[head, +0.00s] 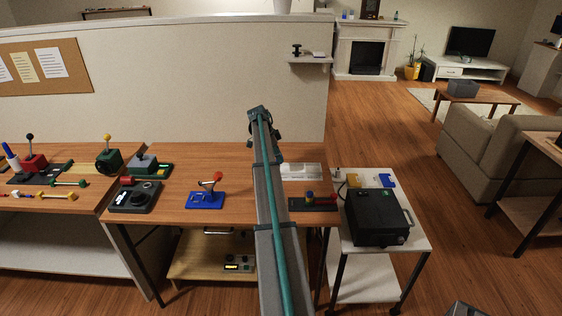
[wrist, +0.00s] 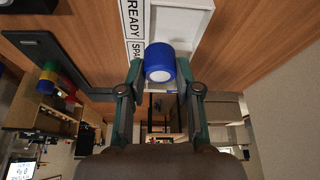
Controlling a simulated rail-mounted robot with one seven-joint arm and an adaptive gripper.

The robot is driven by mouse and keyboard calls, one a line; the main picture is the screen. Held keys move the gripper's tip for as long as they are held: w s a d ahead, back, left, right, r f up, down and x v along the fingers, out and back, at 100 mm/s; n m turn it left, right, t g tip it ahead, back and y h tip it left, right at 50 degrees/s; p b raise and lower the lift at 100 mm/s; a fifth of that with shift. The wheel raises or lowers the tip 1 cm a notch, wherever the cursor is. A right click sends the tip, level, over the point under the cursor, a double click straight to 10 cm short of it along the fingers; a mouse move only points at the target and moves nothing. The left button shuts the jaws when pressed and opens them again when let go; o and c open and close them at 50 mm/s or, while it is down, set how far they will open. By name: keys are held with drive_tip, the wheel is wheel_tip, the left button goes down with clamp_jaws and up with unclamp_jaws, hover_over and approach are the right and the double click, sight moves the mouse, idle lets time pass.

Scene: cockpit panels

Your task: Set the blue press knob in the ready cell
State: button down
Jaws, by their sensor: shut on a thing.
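A blue press knob (wrist: 160,64) with a pale round end shows in the wrist view. My gripper (wrist: 161,72) is shut on it, one finger on each side. A white tray (wrist: 202,25) lies just beyond the knob, with a "READY" label (wrist: 133,18) and a second, partly hidden label starting "SPA" (wrist: 137,48) along its left side. The knob overlaps the tray's near end, closer to the "SPA" label than to "READY". Its height above the tray is hard to tell. In the head view the tray (head: 302,171) lies right of my arm; the held knob cannot be made out there.
A dark plate with coloured pieces (head: 315,203) lies in front of the tray. A blue base with a red-topped lever (head: 206,199) stands left of my arm. A white cart (head: 418,235) with a black case (head: 376,217) stands right of the bench. A panel wall rises behind.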

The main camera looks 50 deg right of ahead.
sight(284, 170)
drive_tip(key=shift+w+d+f+p, duration=0.15)
drive_tip(key=shift+d+f+p, duration=0.1)
drive_tip(key=shift+d+f, duration=0.45)
drive_tip(key=shift+w+d+f+p, duration=0.15)
drive_tip(key=shift+d+f+p, duration=0.1)
drive_tip(key=shift+d+f, duration=0.4)
wheel_tip(284, 170, down, 3)
drive_tip(key=shift+a+p, duration=0.1)
drive_tip(key=shift+p, duration=0.85)
drive_tip(key=shift+f, duration=0.2)
drive_tip(key=shift+f, duration=0.1)
drive_tip(key=shift+f+b, duration=0.15)
drive_tip(key=shift+b, duration=0.15)
drive_tip(key=c, duration=1.1)
unclamp_jaws()
